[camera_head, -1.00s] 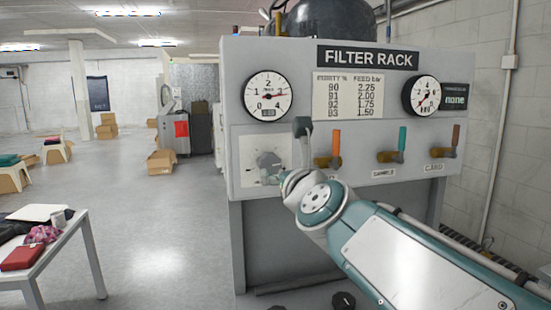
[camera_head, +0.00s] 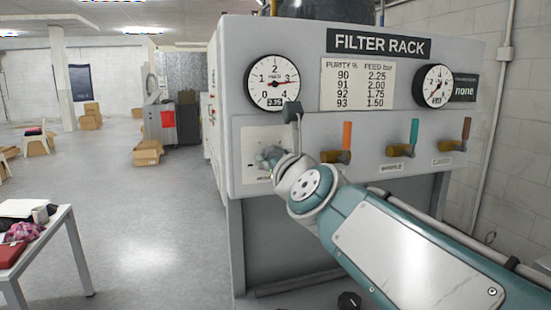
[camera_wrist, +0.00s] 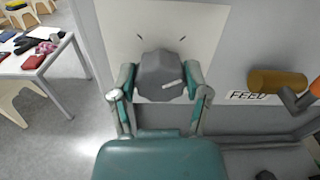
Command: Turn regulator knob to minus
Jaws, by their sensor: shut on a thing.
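The grey regulator knob (camera_wrist: 160,74) sits on a white plate (camera_wrist: 200,25) in the wrist view, with a pale line on its lower right side. My gripper (camera_wrist: 160,82) has a finger on either side of the knob and is shut on it. In the head view the knob (camera_head: 269,157) is partly hidden behind my gripper (camera_head: 279,161). Two small dark marks show on the plate above the knob; I cannot read them as signs.
The filter rack (camera_head: 231,150) also carries valves with an orange (camera_head: 347,135), a teal (camera_head: 414,131) and a brown handle (camera_head: 466,128) to the right of the knob. A second gauge (camera_head: 434,86) is at upper right. A white table (camera_head: 62,226) stands left, with open floor between.

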